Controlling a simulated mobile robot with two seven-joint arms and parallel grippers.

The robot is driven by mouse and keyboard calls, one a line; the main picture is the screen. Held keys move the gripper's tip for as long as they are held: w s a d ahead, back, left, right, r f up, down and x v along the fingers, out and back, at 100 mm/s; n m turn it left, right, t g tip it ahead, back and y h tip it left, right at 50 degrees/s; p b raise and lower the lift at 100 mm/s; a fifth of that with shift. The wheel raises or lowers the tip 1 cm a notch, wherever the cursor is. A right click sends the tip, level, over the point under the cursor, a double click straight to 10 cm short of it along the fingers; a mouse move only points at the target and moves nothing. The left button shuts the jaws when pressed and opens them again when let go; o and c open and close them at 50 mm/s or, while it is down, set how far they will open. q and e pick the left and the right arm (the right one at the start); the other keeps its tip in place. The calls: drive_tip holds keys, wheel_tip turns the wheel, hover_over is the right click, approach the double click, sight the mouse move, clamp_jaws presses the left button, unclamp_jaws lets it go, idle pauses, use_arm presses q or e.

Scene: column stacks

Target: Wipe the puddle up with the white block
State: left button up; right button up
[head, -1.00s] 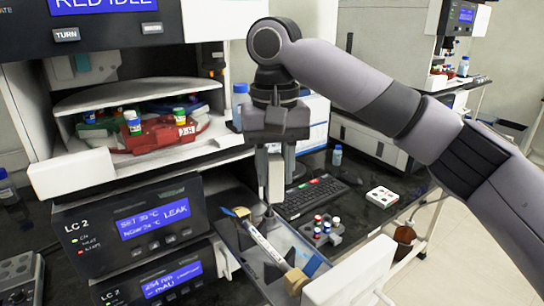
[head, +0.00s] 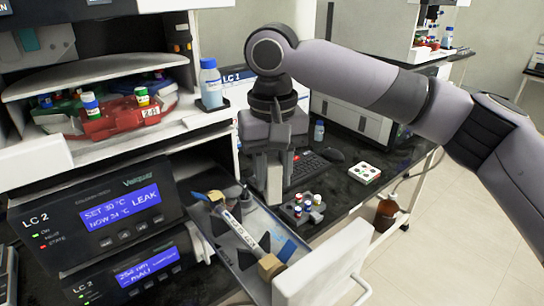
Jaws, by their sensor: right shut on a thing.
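My right gripper (head: 274,160) points down, shut on the white block (head: 274,184). The block is a pale upright piece between the fingers, above the far side of an open grey drawer (head: 232,262). I cannot tell whether its lower end touches anything. The drawer sticks out of the LC 2 unit, whose screen reads LEAK (head: 120,207). A white column with a tan end (head: 240,230) lies slanted in the drawer, across dark holders. My left gripper is out of view.
Right of the drawer is a small rack of capped vials (head: 305,208). A black keyboard (head: 308,165), a mouse and a white tray with colored caps (head: 364,172) lie behind. A blue-capped bottle (head: 211,84) stands on the shelf. The white drawer front (head: 325,270) stands near me.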

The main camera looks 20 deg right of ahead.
sight(272, 202)
drive_tip(key=shift+f, duration=3.3)
drive_tip(key=shift+f, duration=0.65)
drive_tip(key=shift+s, duration=0.1)
